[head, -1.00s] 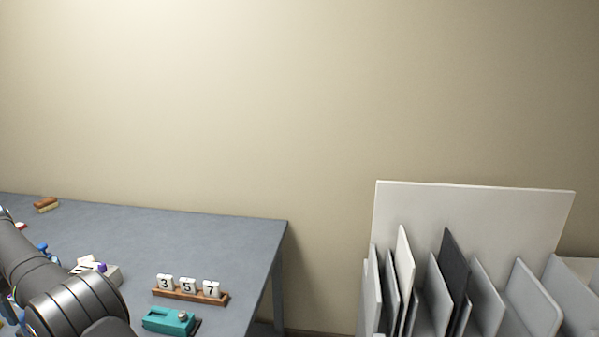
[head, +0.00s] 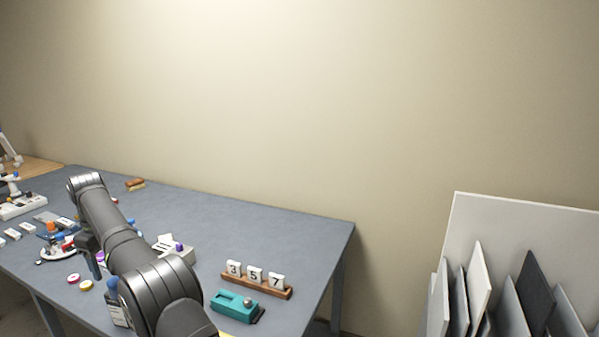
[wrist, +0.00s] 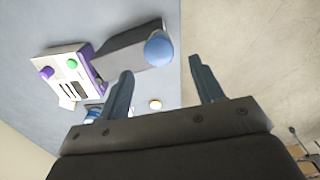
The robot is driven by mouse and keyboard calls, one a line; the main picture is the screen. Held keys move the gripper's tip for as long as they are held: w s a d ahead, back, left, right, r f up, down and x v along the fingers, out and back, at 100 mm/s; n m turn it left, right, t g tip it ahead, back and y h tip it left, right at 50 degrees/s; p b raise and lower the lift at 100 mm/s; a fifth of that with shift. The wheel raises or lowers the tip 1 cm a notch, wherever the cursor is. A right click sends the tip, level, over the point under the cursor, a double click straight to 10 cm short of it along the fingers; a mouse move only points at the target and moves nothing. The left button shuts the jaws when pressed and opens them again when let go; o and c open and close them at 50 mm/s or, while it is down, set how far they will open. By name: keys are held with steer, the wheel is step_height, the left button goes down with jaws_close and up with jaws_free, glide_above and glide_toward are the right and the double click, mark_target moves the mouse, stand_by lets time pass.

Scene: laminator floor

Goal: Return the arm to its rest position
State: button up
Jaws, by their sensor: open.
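My arm (head: 118,238) reaches from the bottom of the head view over the left part of the grey table (head: 290,225). My gripper (wrist: 160,72) shows in the wrist view with its two dark fingers apart and nothing between them. Past the fingers are a grey object with a round blue top (wrist: 159,51) and a white device (wrist: 62,78) with purple and green knobs. The gripper appears to be above these things, not touching them. In the head view my gripper is small and partly hidden by the arm.
A teal device (head: 233,304) and a wooden rack with number blocks (head: 257,285) stand right of my arm. Several small items crowd the table's left. The table's back right is clear. Upright panels (head: 480,285) stand at far right.

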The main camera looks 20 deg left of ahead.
step_height(320, 180, down, 7)
step_height(320, 180, up, 4)
steer(key=shift+r, duration=0.1)
steer(key=w+d+r, duration=0.7)
steer(key=d, duration=0.3)
steer(key=w+d+f, duration=0.1)
steer(key=d+f, duration=0.5)
steer(key=d, duration=0.3)
steer(key=w+d+f, duration=0.2)
steer(key=d+f, duration=0.5)
steer(key=d, duration=0.1)
steer(key=shift+n, duration=0.4)
steer(key=s+a+f, duration=0.2)
steer(key=a, duration=0.1)
steer(key=s+a+f, duration=0.2)
steer(key=a, duration=0.1)
steer(key=s+a+f, duration=0.1)
steer(key=a+f, duration=0.1)
steer(key=a, duration=0.1)
steer(key=shift+s+a, duration=0.25)
steer(key=shift+s, duration=0.15)
steer(key=shift+s+a+f, duration=0.1)
steer(key=shift+a+f, duration=0.15)
steer(key=shift+f, duration=0.55)
